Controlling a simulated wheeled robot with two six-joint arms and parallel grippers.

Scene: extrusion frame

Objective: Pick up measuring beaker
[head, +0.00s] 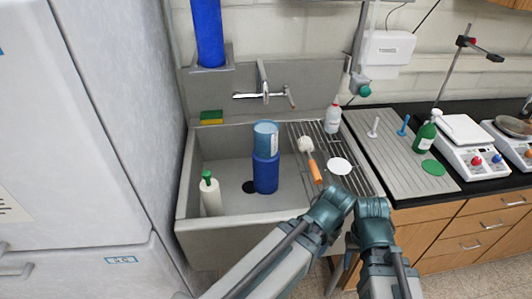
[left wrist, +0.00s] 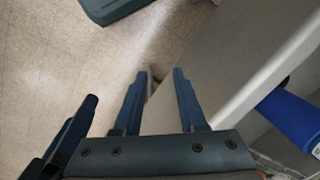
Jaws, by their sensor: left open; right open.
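A see-through light-blue vessel (head: 266,137) with a pale label stands upright on a dark blue cylinder (head: 266,174) in the sink; it looks most like the measuring beaker, but I cannot be sure. My left gripper (left wrist: 156,80) is open and empty in the left wrist view, with floor and a pale edge beyond its fingers. My right gripper (head: 373,212) is at the sink's front right corner in the head view, right of and nearer than the vessel, its fingertips mostly hidden. Both grippers are apart from the vessel.
The grey sink (head: 222,228) also holds a white bottle with green cap (head: 210,197). A brush (head: 310,160) and a white bottle (head: 333,118) are on the rack (head: 350,185). A faucet (head: 264,92) is behind. A tall white cabinet (head: 110,100) bounds the left.

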